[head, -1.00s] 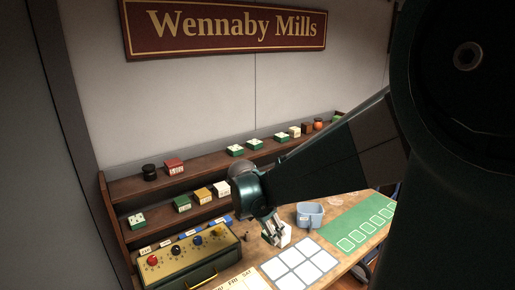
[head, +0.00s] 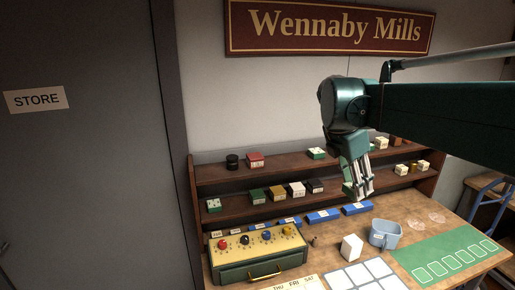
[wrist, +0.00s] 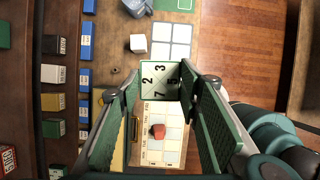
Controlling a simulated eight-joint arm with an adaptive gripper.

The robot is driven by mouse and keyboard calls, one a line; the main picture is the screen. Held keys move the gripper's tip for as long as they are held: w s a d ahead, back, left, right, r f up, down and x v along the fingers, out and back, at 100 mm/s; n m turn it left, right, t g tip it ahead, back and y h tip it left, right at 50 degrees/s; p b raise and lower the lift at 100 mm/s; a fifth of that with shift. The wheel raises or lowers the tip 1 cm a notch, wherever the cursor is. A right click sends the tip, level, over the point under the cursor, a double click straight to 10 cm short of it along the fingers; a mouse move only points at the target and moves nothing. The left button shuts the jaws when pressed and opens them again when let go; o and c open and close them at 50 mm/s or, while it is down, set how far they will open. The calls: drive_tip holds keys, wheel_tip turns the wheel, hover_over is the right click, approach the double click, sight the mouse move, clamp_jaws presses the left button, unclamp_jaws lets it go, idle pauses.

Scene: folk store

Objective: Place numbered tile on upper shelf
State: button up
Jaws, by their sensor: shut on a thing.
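My gripper (head: 358,192) is raised above the table in front of the shelves, fingers pointing down. In the wrist view, my gripper (wrist: 160,80) is shut on a numbered tile (wrist: 168,76). The tile is white-faced with black digits, including 2, 3, 7 and 5, and sits between the fingertips. In the head view the fingers mostly hide it. The upper shelf (head: 285,166) runs along the back wall, with a black round item (head: 232,162), a red box (head: 255,160) and a green-and-white tile (head: 316,153) on it. My arm covers part of its right half.
The lower shelf (head: 235,209) holds several small boxes. A yellow-topped box with coloured knobs (head: 258,245), a white cube (head: 351,247), a blue mug (head: 384,234) and a green mat (head: 445,258) are on the table. Upper shelf room shows between the red box and the green-and-white tile.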

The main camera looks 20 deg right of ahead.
wheel_tip(320, 180, up, 10)
drive_tip(key=w+a+r+n+t+p, duration=0.1)
drive_tip(key=w+a+n+p, duration=0.1)
drive_tip(key=w+a, duration=0.45)
drive_tip(key=w+a+r+n+p, duration=0.15)
drive_tip(key=w+a, duration=0.25)
drive_tip(key=w, duration=0.5)
drive_tip(key=w+a+f+n+t+p, duration=0.1)
drive_tip(key=w+a+n+p, duration=0.1)
drive_tip(key=w+a, duration=0.65)
drive_tip(key=w+a+f+n+y+p, duration=0.15)
drive_tip(key=w+a, duration=0.35)
drive_tip(key=a, duration=0.6)
drive_tip(key=w+a+n+t+p, duration=0.1)
drive_tip(key=w+a+p, duration=0.1)
drive_tip(key=w+a, duration=0.65)
drive_tip(key=shift+s+a+f, duration=0.25)
drive_tip(key=shift+s+f, duration=0.05)
drive_tip(key=shift+f, duration=0.6)
drive_tip(key=shift+s+a+f, duration=0.25)
drive_tip(key=shift+f, duration=0.65)
drive_tip(key=shift+s+a+f, duration=0.25)
drive_tip(key=shift+s+f, duration=0.05)
drive_tip(key=shift+f, duration=0.6)
drive_tip(key=shift+f, duration=2.9)
drive_tip(key=shift+f, duration=0.15)
